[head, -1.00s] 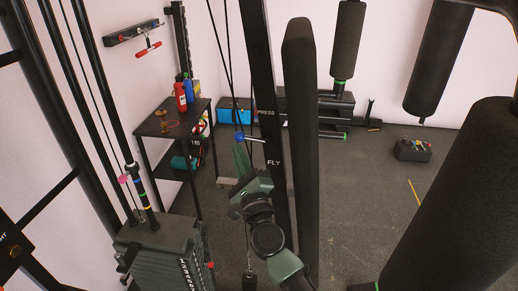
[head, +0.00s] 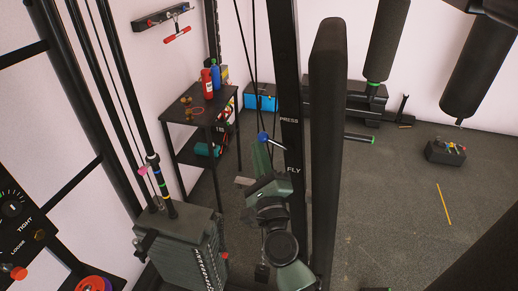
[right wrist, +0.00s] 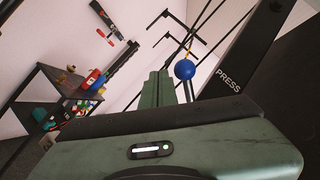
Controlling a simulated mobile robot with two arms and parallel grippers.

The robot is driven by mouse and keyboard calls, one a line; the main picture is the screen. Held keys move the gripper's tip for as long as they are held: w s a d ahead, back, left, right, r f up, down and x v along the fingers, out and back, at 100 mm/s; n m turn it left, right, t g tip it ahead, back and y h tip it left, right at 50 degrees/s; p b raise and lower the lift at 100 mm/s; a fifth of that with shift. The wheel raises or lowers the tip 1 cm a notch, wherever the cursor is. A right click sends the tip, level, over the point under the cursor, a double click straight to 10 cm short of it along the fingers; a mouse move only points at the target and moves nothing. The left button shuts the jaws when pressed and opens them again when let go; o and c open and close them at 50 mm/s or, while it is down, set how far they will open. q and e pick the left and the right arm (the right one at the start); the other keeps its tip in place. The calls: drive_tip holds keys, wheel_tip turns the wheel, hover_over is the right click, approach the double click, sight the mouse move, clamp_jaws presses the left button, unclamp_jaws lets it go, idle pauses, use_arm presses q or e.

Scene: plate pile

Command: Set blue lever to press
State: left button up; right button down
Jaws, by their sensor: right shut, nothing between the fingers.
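The blue lever (head: 262,137) is a blue ball on a pale rod fixed to a black upright post (head: 288,80). The post carries the label PRESS (head: 289,119) above and FLY (head: 293,171) below. The ball end is tilted up, a little below the height of PRESS. My right gripper (head: 262,153) is shut and empty, with its green fingers pointing up right under the ball. The right wrist view shows the blue ball (right wrist: 184,69) by the fingertips; I cannot tell whether they touch. My left gripper is out of view.
A black padded column (head: 326,150) stands close to the right of the post. Thin cables run down left of the post. A weight stack (head: 180,250) is at lower left, and a black shelf table (head: 198,110) with bottles stands behind it.

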drive_tip(key=b+v, duration=0.1)
drive_tip(key=v, duration=0.7)
drive_tip(key=shift+b, duration=0.35)
drive_tip(key=shift+a, duration=0.1)
